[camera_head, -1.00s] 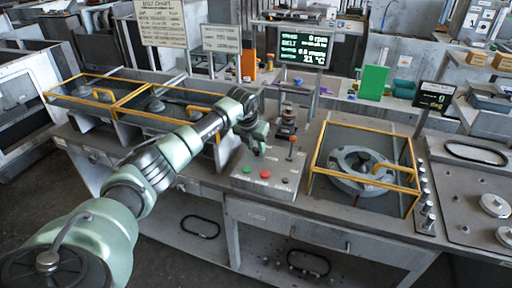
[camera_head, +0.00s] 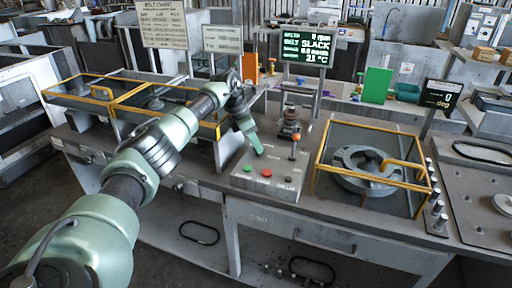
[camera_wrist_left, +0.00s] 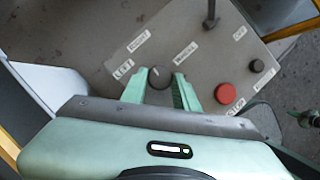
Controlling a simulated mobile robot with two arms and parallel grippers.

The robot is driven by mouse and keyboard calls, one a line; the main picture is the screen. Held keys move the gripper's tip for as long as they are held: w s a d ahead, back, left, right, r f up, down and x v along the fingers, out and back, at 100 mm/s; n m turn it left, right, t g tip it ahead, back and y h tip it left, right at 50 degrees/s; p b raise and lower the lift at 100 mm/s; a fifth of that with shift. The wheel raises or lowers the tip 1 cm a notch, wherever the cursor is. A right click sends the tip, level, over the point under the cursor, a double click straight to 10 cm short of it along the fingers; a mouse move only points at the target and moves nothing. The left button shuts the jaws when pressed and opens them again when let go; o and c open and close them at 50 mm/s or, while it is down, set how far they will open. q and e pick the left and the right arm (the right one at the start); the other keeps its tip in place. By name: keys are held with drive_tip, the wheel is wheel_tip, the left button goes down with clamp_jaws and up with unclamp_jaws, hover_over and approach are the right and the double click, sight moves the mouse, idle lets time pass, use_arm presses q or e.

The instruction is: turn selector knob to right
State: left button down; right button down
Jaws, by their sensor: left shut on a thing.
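The selector knob (camera_wrist_left: 160,77), small, round and dark, sits on the grey control box's sloped top in the left wrist view. My left gripper (camera_wrist_left: 160,90) has its two green fingers on either side of the knob and is shut on it. A faint light mark shows on the knob; its exact direction is hard to tell. My right gripper is not in view.
A red button (camera_wrist_left: 225,93) and a dark button (camera_wrist_left: 257,66) lie right of the knob. A lever (camera_head: 294,147) with an orange ball stands behind. A yellow-framed guard (camera_head: 316,170) is to the right. A screen (camera_head: 307,45) shows "SLACK".

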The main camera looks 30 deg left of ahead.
use_arm(q)
drive_tip(key=shift+w+a+m+b, duration=0.1)
drive_tip(key=shift+m+b, duration=0.2)
drive_tip(key=shift+m, duration=0.3)
drive_tip(key=shift+m+h, duration=0.3)
drive_tip(key=c, duration=1.1)
unclamp_jaws()
drive_tip(key=shift+o, duration=0.2)
drive_tip(key=b+v, duration=0.1)
drive_tip(key=v, duration=0.7)
drive_tip(key=shift+w, duration=0.15)
